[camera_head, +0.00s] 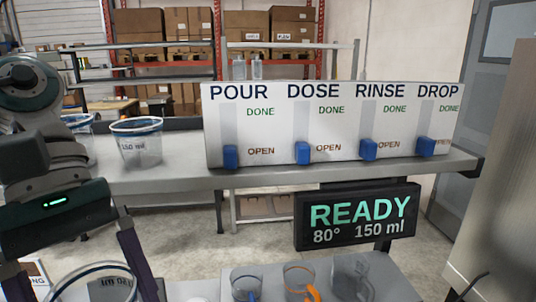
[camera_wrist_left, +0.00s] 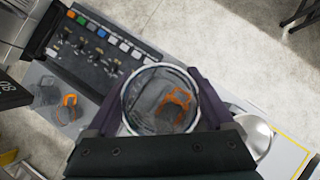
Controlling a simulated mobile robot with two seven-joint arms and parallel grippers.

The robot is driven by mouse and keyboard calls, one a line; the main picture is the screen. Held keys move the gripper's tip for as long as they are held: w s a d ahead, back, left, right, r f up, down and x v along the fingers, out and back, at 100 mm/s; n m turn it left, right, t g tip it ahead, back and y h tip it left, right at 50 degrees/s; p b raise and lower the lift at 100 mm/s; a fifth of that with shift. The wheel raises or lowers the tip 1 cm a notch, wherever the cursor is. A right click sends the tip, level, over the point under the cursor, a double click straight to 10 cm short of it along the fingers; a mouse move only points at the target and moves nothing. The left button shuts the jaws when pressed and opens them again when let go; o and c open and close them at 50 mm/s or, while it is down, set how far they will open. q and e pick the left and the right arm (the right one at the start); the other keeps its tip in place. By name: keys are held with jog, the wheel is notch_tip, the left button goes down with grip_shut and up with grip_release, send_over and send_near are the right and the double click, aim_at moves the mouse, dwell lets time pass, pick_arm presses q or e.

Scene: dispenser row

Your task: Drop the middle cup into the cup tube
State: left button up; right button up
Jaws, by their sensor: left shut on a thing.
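My left gripper (camera_head: 82,290) is at the lower left of the head view, its two dark fingers on either side of a clear cup (camera_head: 108,284) with a blue rim and mirrored-looking print. In the left wrist view the gripper (camera_wrist_left: 160,112) is shut on this cup, and its round rim (camera_wrist_left: 160,66) faces the camera. An orange shape shows through it; I cannot tell whether it is inside or behind. Two more clear cups stand on the grey shelf, one marked 150 ml (camera_head: 138,148) and one (camera_head: 78,128) partly behind my arm. I cannot identify the cup tube. My right gripper is not in view.
A white panel (camera_head: 275,120) labelled POUR, DOSE, RINSE and DROP has several blue sliders, all low. A READY sign (camera_head: 358,217) hangs below the shelf. Glass mugs with blue (camera_head: 245,284), orange (camera_head: 300,280) and grey (camera_head: 352,277) handles stand on the lower table. A silver dome (camera_wrist_left: 256,138) is beside the gripper.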

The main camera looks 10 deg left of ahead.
pick_arm(q)
jog(key=w+a+f+n+t+b, duration=0.1)
jog(key=f+n+b, duration=0.1)
jog(key=f+b, duration=0.2)
jog(key=w+a+f+n+t+h+b, duration=0.1)
jog(key=w+a+f+n+b, duration=0.1)
jog(key=f, duration=0.5)
jog(key=w+a+f+n+t+b, duration=0.1)
jog(key=f+n+t+b, duration=0.1)
jog(key=f+b, duration=0.4)
jog(key=shift+w+a+f+n, duration=0.15)
jog(key=shift+w+f+n, duration=0.2)
jog(key=shift+n, duration=0.35)
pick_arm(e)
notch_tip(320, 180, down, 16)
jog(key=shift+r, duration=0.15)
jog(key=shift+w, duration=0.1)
pick_arm(q)
jog(key=o, duration=1.1)
jog(key=shift+c, duration=0.2)
jog(key=shift+b, duration=0.3)
jog(key=b+v, duration=0.3)
jog(key=v, duration=0.7)
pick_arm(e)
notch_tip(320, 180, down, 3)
